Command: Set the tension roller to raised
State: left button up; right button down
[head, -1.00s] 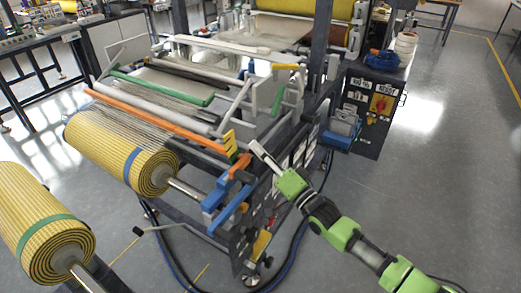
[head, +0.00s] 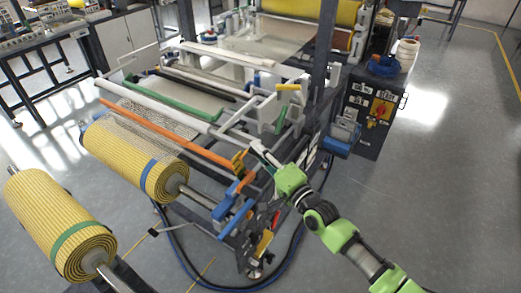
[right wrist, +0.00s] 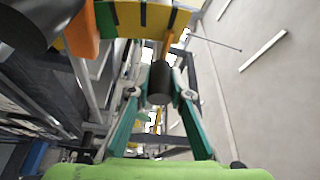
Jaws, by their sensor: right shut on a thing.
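Several rollers and bars cross the machine frame in the head view: an orange bar (head: 190,147), a white roller (head: 150,102) and a green bar (head: 168,97). I cannot tell for certain which is the tension roller. A yellow block with dark stripes (head: 238,160) sits at the orange bar's right end; it also shows at the top of the right wrist view (right wrist: 140,17). My right gripper (head: 258,149) is beside this end. In the right wrist view its fingers are shut on a black cylindrical grip (right wrist: 159,84). My left gripper is out of view.
Blue brackets (head: 236,205) stick out below my right gripper. A dark control box (head: 372,110) stands behind on the right. Hoses lie on the floor by the frame. The floor to the right is clear.

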notch_tip(320, 180, up, 2)
jog(key=shift+w+r, duration=0.1)
dwell(0.4)
jog(key=c, duration=1.8)
grip_release()
jog(key=shift+f, duration=0.2)
jog(key=shift+c, duration=0.2)
jog(key=shift+f, duration=0.25)
jog(key=r+v, duration=0.1)
jog(key=v, duration=1.1)
jog(key=shift+f, duration=0.4)
jog(key=shift+f, duration=0.1)
